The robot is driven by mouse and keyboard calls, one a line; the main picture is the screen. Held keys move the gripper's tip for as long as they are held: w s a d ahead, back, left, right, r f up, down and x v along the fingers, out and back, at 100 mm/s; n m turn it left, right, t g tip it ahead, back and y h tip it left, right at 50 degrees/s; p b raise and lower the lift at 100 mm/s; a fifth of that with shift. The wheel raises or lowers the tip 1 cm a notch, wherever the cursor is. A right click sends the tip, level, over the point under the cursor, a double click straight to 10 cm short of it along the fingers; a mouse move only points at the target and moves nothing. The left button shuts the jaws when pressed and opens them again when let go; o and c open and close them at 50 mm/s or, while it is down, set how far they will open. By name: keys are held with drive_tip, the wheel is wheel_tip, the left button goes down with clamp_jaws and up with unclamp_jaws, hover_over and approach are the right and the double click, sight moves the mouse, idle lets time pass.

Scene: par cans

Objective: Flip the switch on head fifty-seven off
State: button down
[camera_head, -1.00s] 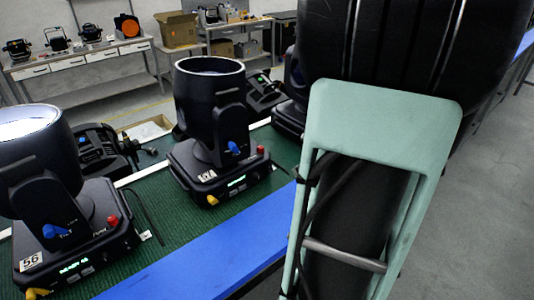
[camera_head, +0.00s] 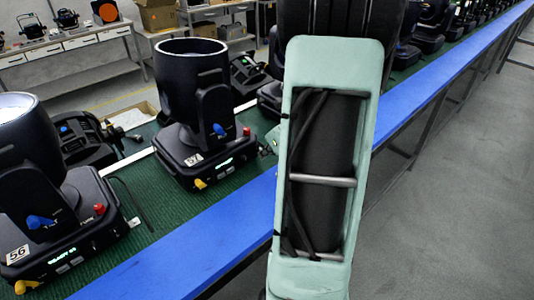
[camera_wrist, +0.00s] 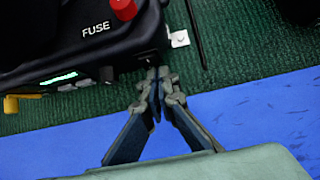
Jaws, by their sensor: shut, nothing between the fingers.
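The middle moving head (camera_head: 193,100) stands on the green mat, right of the head marked 56 (camera_head: 22,180). Its tag (camera_head: 193,159) is too small to read surely. Its display (camera_head: 224,163) is lit green. In the wrist view its black base (camera_wrist: 75,40) fills the upper left, with a red FUSE cap (camera_wrist: 123,8) and a lit display (camera_wrist: 60,78). My gripper (camera_wrist: 157,80) is shut and empty, its fingertips close against the base's lower right corner. Contact cannot be told. I cannot make out the switch. In the head view my arm mostly hides the gripper.
A blue strip (camera_head: 180,245) runs along the bench's front edge beside the green mat (camera_head: 135,175). A yellow plug (camera_head: 200,183) sticks out of the base's front. More heads (camera_head: 432,25) line the bench behind my arm. Open grey floor (camera_head: 440,220) lies to the right.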

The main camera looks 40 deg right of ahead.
drive_tip(key=shift+f, duration=0.1)
drive_tip(key=b, duration=0.3)
drive_tip(key=shift+w+f+t+b, duration=0.2)
drive_tip(key=shift+f+t+b, duration=0.15)
drive_tip(key=shift+t+b, duration=0.05)
drive_tip(key=shift+w+r+p, duration=0.1)
drive_tip(key=shift+r+p, duration=1.05)
drive_tip(key=shift+r, duration=0.1)
